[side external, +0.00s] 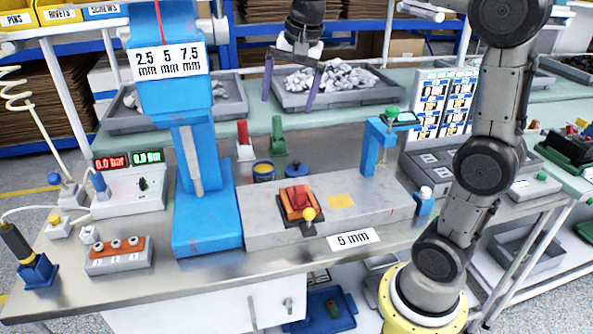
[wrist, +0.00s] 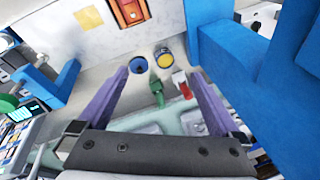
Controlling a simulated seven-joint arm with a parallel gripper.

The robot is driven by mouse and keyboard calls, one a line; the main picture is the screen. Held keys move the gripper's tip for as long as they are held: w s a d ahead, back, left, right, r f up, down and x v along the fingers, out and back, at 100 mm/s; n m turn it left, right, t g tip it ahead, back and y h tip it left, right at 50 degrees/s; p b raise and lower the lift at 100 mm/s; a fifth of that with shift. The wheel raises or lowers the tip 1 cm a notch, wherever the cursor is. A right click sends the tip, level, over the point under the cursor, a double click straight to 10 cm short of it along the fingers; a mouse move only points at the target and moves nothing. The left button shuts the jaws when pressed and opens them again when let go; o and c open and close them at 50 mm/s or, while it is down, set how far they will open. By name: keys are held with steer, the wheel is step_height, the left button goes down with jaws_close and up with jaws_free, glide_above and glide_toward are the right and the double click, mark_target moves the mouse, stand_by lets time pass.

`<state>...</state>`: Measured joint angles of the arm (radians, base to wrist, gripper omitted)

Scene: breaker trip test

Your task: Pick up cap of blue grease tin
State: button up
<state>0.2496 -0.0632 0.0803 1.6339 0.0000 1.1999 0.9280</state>
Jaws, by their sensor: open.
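The blue grease tin (side external: 264,171) stands open on the steel bench behind the grey block, with yellow inside its rim; it also shows in the wrist view (wrist: 163,57). A small round blue piece, apparently its cap (side external: 296,170), lies on the bench just right of the tin, apart from it. In the wrist view the cap (wrist: 138,65) is a dark blue disc left of the tin. My gripper (side external: 289,104) is open and empty, pointing down, above and behind both. In the wrist view its purple fingers (wrist: 157,75) are spread, with the tin and cap beyond the tips.
A red upright piece (side external: 243,140) and a green one (side external: 278,138) stand just behind the tin and cap. The blue press (side external: 205,205) rises at left. The grey block (side external: 345,212) with an orange-red part (side external: 298,200) is in front. A blue post (side external: 376,148) stands at right.

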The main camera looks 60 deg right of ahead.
steer(key=w+d+f+m+g, duration=0.2)
steer(key=w+d+f+m, duration=0.1)
steer(key=w+d+f, duration=0.5)
steer(key=m+g, duration=0.1)
steer(key=m, duration=0.1)
glide_above(296, 161)
step_height(296, 161, down, 7)
steer(key=shift+y, duration=0.4)
steer(key=f, duration=0.8)
steer(key=shift+s+a, duration=0.15)
steer(key=shift+s, duration=0.05)
steer(key=shift+w+d+f, duration=0.1)
steer(key=shift+f, duration=1.3)
steer(key=shift+d+f, duration=0.1)
steer(key=shift+f, duration=1.3)
steer(key=c, duration=1)
steer(key=shift+r, duration=0.1)
